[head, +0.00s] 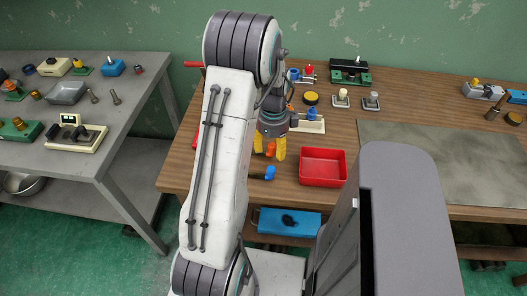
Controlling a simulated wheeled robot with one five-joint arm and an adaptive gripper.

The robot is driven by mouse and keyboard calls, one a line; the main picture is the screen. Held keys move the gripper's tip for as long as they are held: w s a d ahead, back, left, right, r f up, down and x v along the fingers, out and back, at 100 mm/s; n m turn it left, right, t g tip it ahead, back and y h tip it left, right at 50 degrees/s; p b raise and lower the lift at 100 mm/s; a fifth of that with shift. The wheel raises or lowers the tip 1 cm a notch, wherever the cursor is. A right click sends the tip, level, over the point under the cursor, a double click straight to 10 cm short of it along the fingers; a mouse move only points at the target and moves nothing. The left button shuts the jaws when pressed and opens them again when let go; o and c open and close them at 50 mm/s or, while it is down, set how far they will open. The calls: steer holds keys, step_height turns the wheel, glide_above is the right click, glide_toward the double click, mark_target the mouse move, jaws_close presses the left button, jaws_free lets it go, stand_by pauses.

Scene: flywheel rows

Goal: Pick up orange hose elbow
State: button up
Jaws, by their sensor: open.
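My gripper (268,150), with yellow fingertips, is open and points down over the left part of the wooden table (395,90). A small orange piece (271,149), which looks like the hose elbow, shows between the fingertips. Fingers hide part of it, and I cannot tell whether they touch it. A small blue piece (269,173) with a dark end lies on the table just in front of the gripper.
A red tray (323,152) stands right of the gripper. Behind are a yellow-topped round part (311,98), small knobbed pieces (371,100) and a green-based device (349,72). A grey mat (450,150) covers the right. A grey bench (125,100) with several parts stands left.

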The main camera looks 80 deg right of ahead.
jaws_close()
stand_by(0.6)
